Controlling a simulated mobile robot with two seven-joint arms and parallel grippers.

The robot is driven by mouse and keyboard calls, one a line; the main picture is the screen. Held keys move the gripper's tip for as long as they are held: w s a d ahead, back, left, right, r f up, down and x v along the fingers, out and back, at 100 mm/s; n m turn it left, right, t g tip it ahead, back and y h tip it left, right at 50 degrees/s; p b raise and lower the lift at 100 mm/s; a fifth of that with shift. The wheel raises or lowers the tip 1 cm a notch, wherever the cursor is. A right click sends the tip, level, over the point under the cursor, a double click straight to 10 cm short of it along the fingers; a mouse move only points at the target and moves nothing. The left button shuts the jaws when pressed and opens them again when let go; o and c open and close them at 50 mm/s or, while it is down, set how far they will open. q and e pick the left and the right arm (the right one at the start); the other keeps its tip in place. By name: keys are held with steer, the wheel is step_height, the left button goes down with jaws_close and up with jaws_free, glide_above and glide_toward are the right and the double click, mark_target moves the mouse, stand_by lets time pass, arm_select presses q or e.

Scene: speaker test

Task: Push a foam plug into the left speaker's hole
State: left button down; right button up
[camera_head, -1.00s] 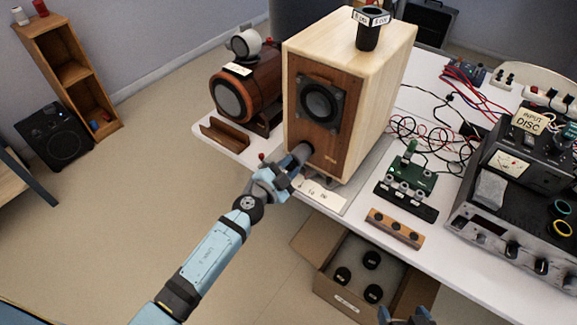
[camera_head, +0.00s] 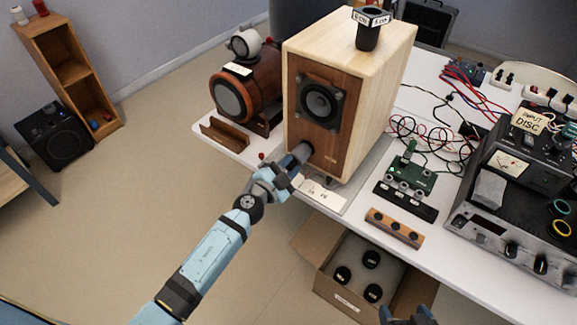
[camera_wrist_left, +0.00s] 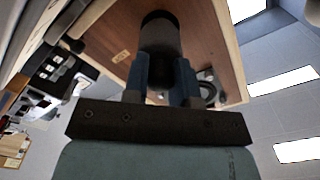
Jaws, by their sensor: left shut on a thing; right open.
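A wooden box speaker (camera_head: 355,85) with a dark cone stands on the white table, front panel facing left. My left gripper (camera_head: 296,160) is shut on a dark grey foam plug (camera_head: 303,151) at the lower part of that panel. In the left wrist view the plug (camera_wrist_left: 160,38) stands between the blue fingers (camera_wrist_left: 163,80), its far end at the dark hole in the wooden panel (camera_wrist_left: 205,45). The hole's rim is mostly hidden, and I cannot tell how deep the plug sits. My right gripper (camera_head: 408,318) is open at the bottom edge, partly cut off.
A round brown speaker (camera_head: 247,95) stands left of the box speaker. A black cup-like object (camera_head: 369,30) stands on top of the box. Cables, a green circuit board (camera_head: 410,172) and a grey instrument (camera_head: 500,225) fill the right side. A cardboard box (camera_head: 318,245) holds several black plugs below.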

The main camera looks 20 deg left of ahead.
mark_target(297, 158)
arm_select(q)
steer(key=shift+w+d, duration=0.15)
steer(key=shift+w, duration=0.25)
arm_select(e)
steer(key=shift+a, duration=0.15)
arm_select(q)
steer(key=shift+w+d, duration=0.1)
steer(key=shift+w, duration=0.3)
arm_select(e)
steer(key=shift+s+f, duration=0.15)
steer(key=shift+s, duration=0.15)
arm_select(q)
steer(key=shift+w+d, duration=0.2)
steer(key=shift+w, duration=0.3)
arm_select(e)
steer(key=shift+w, duration=0.15)
arm_select(q)
steer(key=shift+w, duration=0.1)
arm_select(e)
steer(key=shift+w, duration=0.15)
steer(key=shift+r, duration=0.25)
steer(key=shift+s+f, duration=0.15)
steer(key=shift+s, duration=0.15)
arm_select(q)
steer(key=shift+w+d, duration=0.2)
steer(key=shift+w, duration=0.2)
arm_select(e)
steer(key=shift+w, duration=0.15)
